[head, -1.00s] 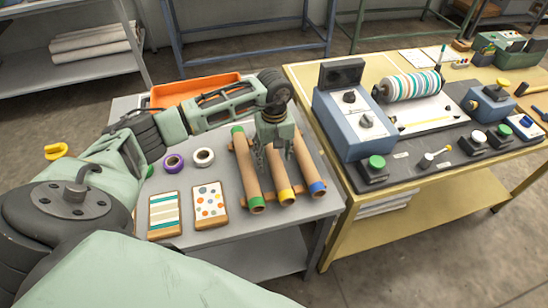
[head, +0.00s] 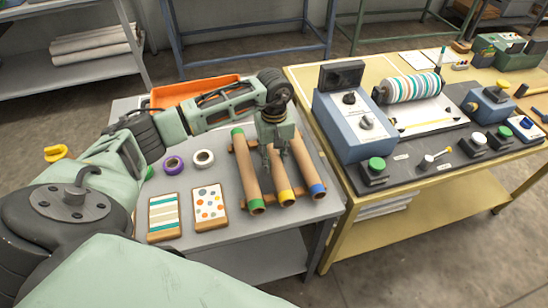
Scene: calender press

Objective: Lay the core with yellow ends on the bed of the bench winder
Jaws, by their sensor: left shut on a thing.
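The core with yellow ends (head: 280,181) lies in the middle of three brown cores on a wooden rack (head: 270,200) on the grey table. My left gripper (head: 276,160) points down over its middle and is shut on it, with the core still at the height of its neighbours. The core with green ends (head: 247,173) lies to its left, the core with blue ends (head: 308,168) to its right. On the yellow bench stands a blue-grey machine (head: 346,122) with a striped roll (head: 413,87) beside it; I cannot tell which part is the winder's bed. My right gripper is not in view.
Two patterned boards (head: 164,217) and purple (head: 174,163) and white tape rolls (head: 204,158) lie left of the cores. An orange tray (head: 195,92) is behind my left arm. A green button box (head: 375,170) stands at the bench's front. A gap separates table and bench.

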